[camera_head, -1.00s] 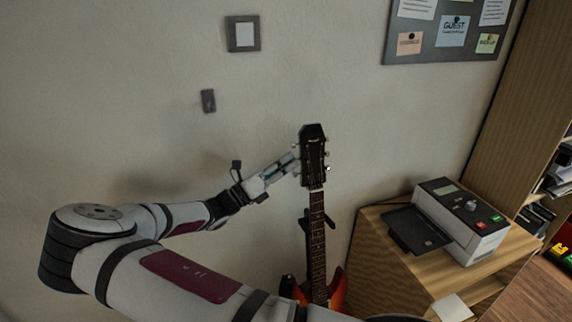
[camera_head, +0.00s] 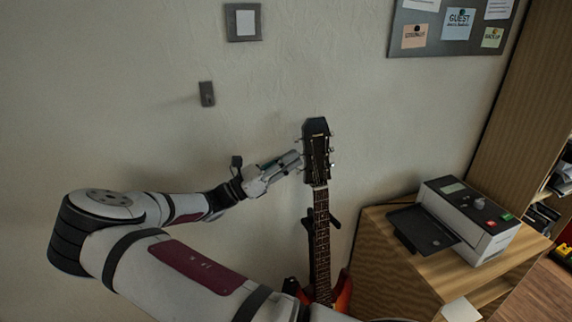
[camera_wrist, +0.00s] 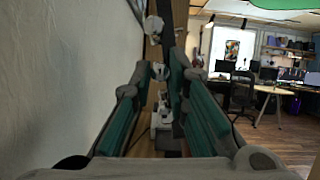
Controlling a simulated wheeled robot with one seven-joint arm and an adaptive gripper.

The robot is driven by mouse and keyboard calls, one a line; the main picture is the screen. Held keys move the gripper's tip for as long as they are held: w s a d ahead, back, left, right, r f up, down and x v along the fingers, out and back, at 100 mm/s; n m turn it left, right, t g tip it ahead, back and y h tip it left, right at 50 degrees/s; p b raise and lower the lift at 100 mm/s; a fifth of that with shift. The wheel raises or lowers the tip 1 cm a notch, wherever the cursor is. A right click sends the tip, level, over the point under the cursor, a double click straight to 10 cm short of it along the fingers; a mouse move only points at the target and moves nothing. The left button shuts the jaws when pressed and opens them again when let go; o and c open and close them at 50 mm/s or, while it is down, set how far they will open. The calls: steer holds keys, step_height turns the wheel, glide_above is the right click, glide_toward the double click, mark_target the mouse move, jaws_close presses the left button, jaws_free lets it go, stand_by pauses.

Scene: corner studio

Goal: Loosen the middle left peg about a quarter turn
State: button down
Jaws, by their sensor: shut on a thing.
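The guitar (camera_head: 321,225) stands upright against the wall, with its dark headstock (camera_head: 318,140) at the top and small pegs along both sides. My gripper (camera_head: 298,157) reaches in from the left at the headstock's left edge. In the wrist view my gripper (camera_wrist: 160,68) has its two teal-padded fingers on either side of a pale metal peg (camera_wrist: 159,71), which appears to be the middle left peg. It is shut on that peg. Another peg (camera_wrist: 153,26) shows beyond the fingertips. The peg's exact turn angle is too small to tell.
A wooden cabinet (camera_head: 385,255) with a grey printer-like machine (camera_head: 468,215) stands right of the guitar. The wall (camera_head: 120,80) is close behind the headstock. A desk area with chairs lies far off in the wrist view.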

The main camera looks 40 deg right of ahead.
steer(key=m+g+y+b, duration=0.1)
steer(key=m+g, duration=0.1)
steer(key=m, duration=0.3)
steer(key=m+g+y+b, duration=0.2)
steer(key=m, duration=0.3)
steer(key=m+g+y+b, duration=0.2)
steer(key=m, duration=0.3)
steer(key=shift+w+r+m, duration=0.1)
steer(key=shift+w+m, duration=0.2)
steer(key=shift+m, duration=0.1)
steer(key=shift+b, duration=0.3)
steer(key=c, duration=1.6)
jaws_free()
steer(key=shift+d, duration=0.1)
steer(key=shift+o, duration=0.2)
